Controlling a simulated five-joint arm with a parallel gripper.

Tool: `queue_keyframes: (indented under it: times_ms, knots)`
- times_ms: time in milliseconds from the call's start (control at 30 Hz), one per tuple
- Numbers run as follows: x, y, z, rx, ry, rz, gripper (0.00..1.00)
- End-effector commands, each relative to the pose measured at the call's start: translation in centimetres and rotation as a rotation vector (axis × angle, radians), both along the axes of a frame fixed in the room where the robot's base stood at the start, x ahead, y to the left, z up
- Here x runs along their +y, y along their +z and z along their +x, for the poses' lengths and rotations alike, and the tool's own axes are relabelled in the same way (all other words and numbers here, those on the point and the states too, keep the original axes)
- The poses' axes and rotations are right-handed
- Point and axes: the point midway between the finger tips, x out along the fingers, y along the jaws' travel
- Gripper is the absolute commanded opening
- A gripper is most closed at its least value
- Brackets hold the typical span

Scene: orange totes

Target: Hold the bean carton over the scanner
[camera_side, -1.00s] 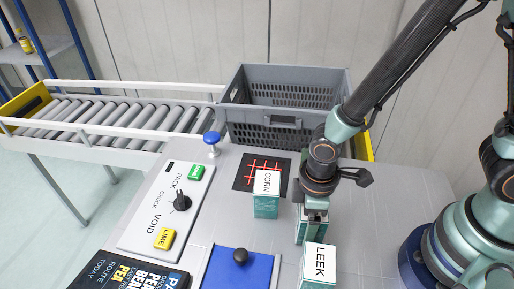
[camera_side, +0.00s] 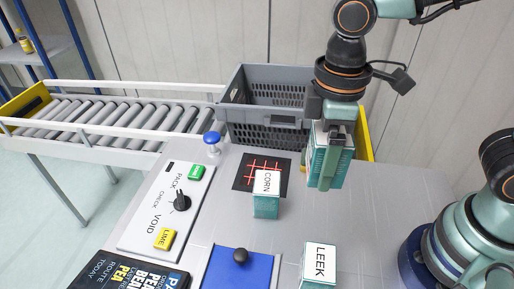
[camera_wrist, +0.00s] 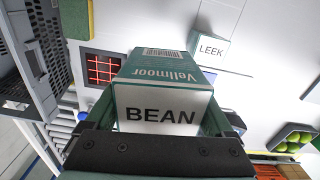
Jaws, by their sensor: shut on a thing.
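The bean carton (camera_wrist: 160,112), teal and white with BEAN on its top, is held between the fingers of my gripper (camera_side: 328,165). In the side view the carton (camera_side: 316,150) hangs upright above the table, right of the scanner and in front of the grey crate. The scanner (camera_side: 247,183) is a dark square plate with glowing red crossed lines on the table. It also shows in the wrist view (camera_wrist: 92,68), left of the carton. The carton is beside the scanner, not over it.
The CORN carton (camera_side: 266,205) stands at the scanner's front right edge. The LEEK carton (camera_side: 318,262) stands near the front. The grey crate (camera_side: 240,115) is behind. A panel (camera_side: 145,225) with a knob and buttons and a blue-knobbed post (camera_side: 212,140) lie left.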

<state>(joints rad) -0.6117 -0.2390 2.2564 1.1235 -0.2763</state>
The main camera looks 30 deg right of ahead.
Motion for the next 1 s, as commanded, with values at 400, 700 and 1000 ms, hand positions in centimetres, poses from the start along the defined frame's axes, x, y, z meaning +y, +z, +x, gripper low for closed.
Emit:
queue_keyframes:
  times_ms: [400,700,1000]
  knots:
    - [0.5,-0.2,6.4,0.005,-0.129,-0.003,0.12]
    - [-0.4,-3.7,14.5,0.003,-0.289,-0.002,0.12]
    - [-1.8,-6.7,19.0,0.001,-0.382,-0.001,0.12]
